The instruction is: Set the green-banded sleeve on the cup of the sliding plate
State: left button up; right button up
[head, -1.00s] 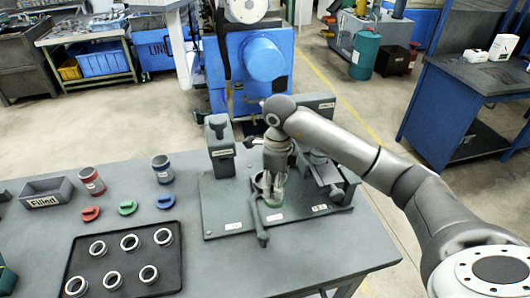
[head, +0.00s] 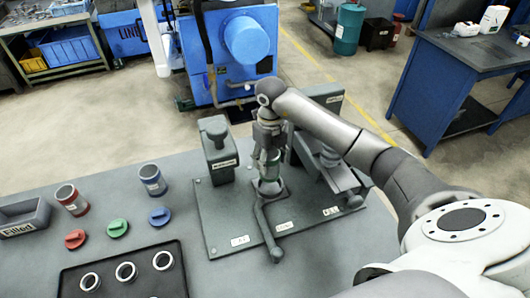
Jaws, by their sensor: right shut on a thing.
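My right gripper (head: 268,150) points down over the grey fixture and is shut on the green-banded sleeve (head: 268,167). The sleeve is roughly upright, directly over the cup (head: 269,187) of the sliding plate. I cannot tell whether its lower end touches the cup or is just above it. A grey lever (head: 266,230) reaches from the cup toward the front edge of the fixture base (head: 220,215). My left gripper is not in view.
A labelled grey block (head: 217,155) stands left of the cup, with more fixture parts (head: 338,175) on the right. Red-banded (head: 71,200) and blue-banded (head: 152,180) sleeves, coloured caps (head: 118,228), a "Filled" bin (head: 24,217) and a ring tray (head: 180,270) lie to the left.

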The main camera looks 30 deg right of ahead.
jog(key=shift+s+f+b, duration=0.35)
jog(key=shift+s+f, duration=0.05)
jog(key=shift+s, duration=0.05)
jog(key=shift+f+b, duration=0.55)
jog(key=shift+f, duration=0.3)
jog(key=f+b, duration=0.1)
jog(key=f, duration=0.1)
jog(key=shift+w+f+b, duration=0.2)
jog(key=shift+f+b, duration=0.1)
jog(key=shift+b, duration=0.1)
pick_arm(q)
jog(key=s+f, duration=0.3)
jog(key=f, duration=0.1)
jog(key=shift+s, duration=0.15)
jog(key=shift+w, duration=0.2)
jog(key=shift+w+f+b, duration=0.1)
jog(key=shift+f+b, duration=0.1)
jog(key=shift+b, duration=0.1)
pick_arm(e)
jog(key=shift+f, duration=0.1)
jog(key=o, duration=1.1)
